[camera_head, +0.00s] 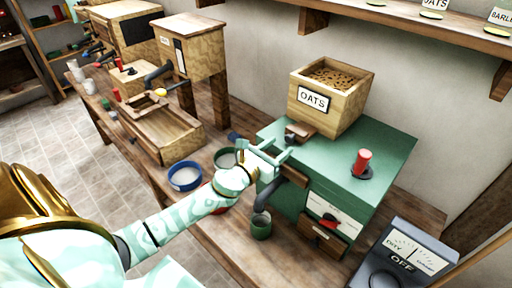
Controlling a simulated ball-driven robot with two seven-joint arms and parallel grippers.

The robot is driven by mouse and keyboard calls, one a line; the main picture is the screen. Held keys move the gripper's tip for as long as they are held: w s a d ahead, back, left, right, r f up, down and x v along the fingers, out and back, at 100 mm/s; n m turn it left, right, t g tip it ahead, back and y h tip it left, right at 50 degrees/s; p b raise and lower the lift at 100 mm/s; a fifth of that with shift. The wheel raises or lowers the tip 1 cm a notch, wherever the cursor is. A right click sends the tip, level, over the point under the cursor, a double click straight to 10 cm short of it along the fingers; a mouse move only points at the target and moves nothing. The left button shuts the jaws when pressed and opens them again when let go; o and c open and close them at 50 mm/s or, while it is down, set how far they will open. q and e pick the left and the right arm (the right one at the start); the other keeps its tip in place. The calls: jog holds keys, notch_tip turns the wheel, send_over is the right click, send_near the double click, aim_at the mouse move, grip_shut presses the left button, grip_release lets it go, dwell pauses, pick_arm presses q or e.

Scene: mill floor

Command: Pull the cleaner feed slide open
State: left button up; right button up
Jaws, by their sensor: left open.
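The green cleaner (385,147) stands on the bench, with a wooden hopper (350,110) labelled OATS and full of grain on top. A small brown wooden slide (301,130) sticks out at the hopper's lower left, with a dark end. My left gripper (268,149) is open and empty at the cleaner's left edge, just left of and below the slide. It looks apart from the slide, though the exact gap is hard to judge. My right gripper is not in view.
A red knob (363,161) stands on the cleaner's top. A green cup (261,226) sits below its spout, and a blue-rimmed bowl (185,177) stands left on the bench. A grey meter box (402,256) reading OFF is at lower right. A shelf (420,22) runs along the wall above.

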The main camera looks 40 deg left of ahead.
pick_arm(q)
jog(key=s+a+b, duration=0.2)
jog(key=s+b, duration=0.1)
jog(key=s, duration=1.1)
jog(key=shift+s, duration=0.15)
